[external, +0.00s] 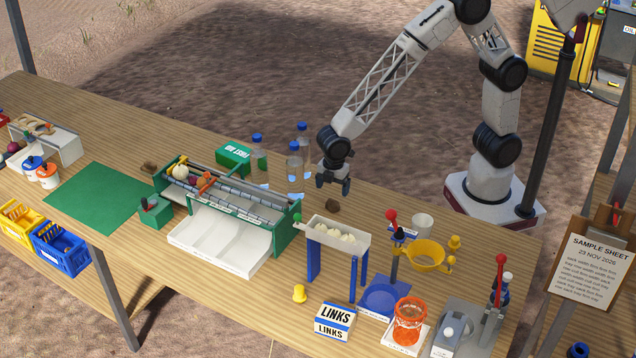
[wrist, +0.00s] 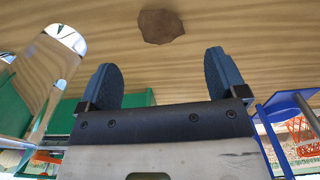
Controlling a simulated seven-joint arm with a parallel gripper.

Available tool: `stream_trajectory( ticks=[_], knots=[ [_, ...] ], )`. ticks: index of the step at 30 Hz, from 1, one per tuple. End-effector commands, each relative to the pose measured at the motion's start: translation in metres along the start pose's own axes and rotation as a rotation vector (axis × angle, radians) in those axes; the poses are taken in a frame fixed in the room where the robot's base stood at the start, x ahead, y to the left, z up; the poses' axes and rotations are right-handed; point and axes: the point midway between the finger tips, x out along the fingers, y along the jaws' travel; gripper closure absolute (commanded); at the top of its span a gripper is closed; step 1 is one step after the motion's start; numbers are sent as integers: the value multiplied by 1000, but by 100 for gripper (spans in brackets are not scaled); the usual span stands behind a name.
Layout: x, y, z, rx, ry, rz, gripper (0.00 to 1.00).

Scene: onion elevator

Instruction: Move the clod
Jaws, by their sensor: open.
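A brown clod (external: 333,205) lies on the wooden table, just behind the raised white tray on blue legs. In the wrist view the clod (wrist: 161,26) is a dark, rough lump beyond the fingertips, roughly centred between them. My gripper (external: 333,184) hangs above the table close to the clod, on its far side. Its two blue fingers (wrist: 162,72) are spread apart with nothing between them. A second brown lump (external: 149,167) lies farther left, by the end of the green roller machine.
Clear bottles with blue caps (external: 295,165) stand close to the left of my gripper. The green roller machine (external: 285,232) and the raised white tray (external: 338,230) stand nearby. A white cup (external: 422,224) and yellow ring (external: 426,258) are to the right.

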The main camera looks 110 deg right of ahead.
Motion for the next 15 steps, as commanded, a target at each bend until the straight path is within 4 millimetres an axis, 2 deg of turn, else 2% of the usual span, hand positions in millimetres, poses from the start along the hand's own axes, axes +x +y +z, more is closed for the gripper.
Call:
stream_trajectory(
  ticks=[8, 15],
  knots=[
    [2, 0, 0, 0, 0, 0, 9],
    [17, 0, 0, 1, -1, -1, 9]
  ],
)
